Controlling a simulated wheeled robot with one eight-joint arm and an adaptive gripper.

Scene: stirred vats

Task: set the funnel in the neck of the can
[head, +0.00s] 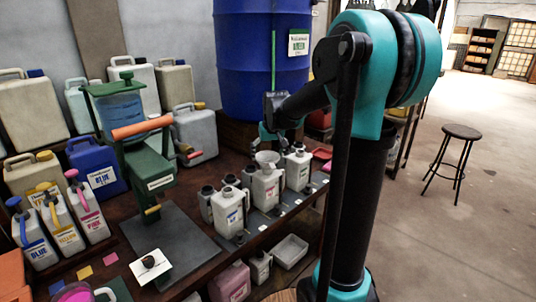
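A small pale funnel (267,157) is wide end up at the top of a white can (266,188) in the row on the bench. It looks upright over the can's neck, but I cannot tell how deep its stem sits. My gripper (268,137) is just above and behind the funnel, with teal fingers pointing down. The fingers are small and partly hidden, so I cannot tell whether they are open or touch the funnel.
Another white can (228,210) stands close on the left and one (298,168) on the right. A green hand press (150,170) stands left on the bench. A blue drum (250,60) is behind my gripper. A stool (459,150) stands on the open floor at right.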

